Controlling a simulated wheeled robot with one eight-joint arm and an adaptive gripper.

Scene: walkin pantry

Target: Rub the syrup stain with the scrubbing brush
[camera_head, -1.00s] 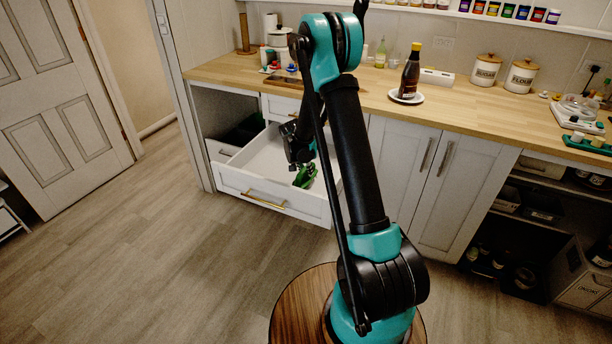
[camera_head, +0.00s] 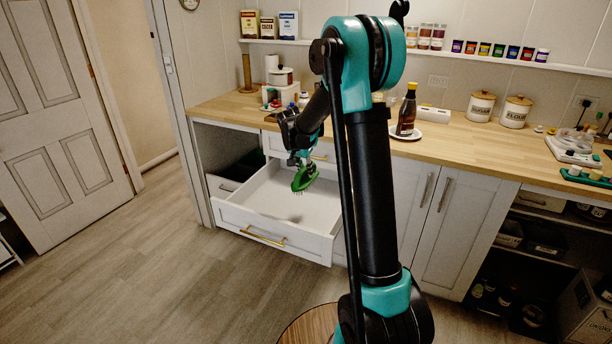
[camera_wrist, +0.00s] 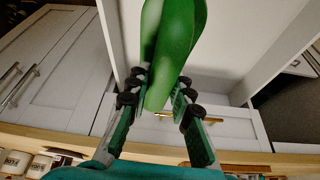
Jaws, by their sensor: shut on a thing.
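The green scrubbing brush (camera_head: 305,178) is in my gripper (camera_head: 302,158), held above the open drawer with its bristles facing down. In the wrist view the brush (camera_wrist: 172,50) runs between the two fingers of my gripper (camera_wrist: 160,98), which are shut on it. A dark syrup bottle (camera_head: 407,112) stands upright on a white saucer (camera_head: 433,132) on the counter. I cannot make out the syrup stain in either view; my arm hides part of the counter.
The white drawer (camera_head: 275,240) is pulled out below the counter and looks empty. A paper towel roll, a pot and small items crowd the counter's left end. Sugar (camera_head: 481,106) and flour (camera_head: 515,111) canisters stand at the back. The wooden counter (camera_head: 470,150) has clear room right of the saucer.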

